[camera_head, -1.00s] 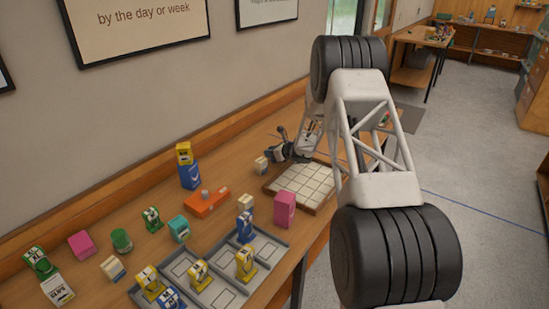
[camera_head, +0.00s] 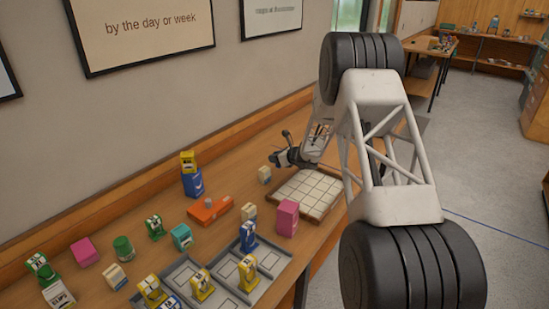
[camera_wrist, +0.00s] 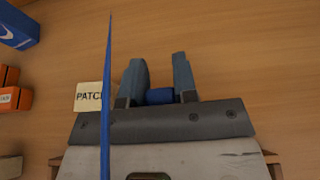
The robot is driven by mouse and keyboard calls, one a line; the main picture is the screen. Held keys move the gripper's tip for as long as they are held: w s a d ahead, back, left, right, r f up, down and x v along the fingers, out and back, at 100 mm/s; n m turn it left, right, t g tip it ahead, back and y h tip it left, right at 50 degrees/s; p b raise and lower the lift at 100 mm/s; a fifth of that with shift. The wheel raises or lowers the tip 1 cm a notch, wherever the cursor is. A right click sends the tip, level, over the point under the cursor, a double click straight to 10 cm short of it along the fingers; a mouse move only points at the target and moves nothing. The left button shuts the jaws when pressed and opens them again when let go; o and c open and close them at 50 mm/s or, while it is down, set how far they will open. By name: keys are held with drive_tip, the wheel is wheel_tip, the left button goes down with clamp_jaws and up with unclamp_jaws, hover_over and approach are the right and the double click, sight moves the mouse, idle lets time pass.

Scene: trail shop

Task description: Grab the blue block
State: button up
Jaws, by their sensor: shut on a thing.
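A small blue block (camera_wrist: 160,96) sits between the two grey-blue fingers of my gripper (camera_wrist: 159,78) in the wrist view. The fingers are shut on it, and only part of its blue side shows. In the head view my gripper (camera_head: 280,158) is low over the back of the wooden table, just behind the white tiled board. The held block cannot be made out there. Whether it touches the table is not clear.
A cream "PATCH" box (camera_wrist: 89,96) is close left of the gripper. A blue box (camera_head: 193,184) bears a yellow item. An orange box (camera_head: 210,210), tiled board (camera_head: 308,193) and pink box (camera_head: 287,217) are nearby. A thin blue strip (camera_wrist: 106,100) crosses the wrist view.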

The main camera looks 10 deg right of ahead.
drive_tip(key=s, duration=0.4)
drive_tip(key=s+r, duration=0.1)
drive_tip(key=s, duration=0.8)
drive_tip(key=shift+s+r, duration=0.2)
drive_tip(key=shift+s, duration=0.05)
idle(0.4)
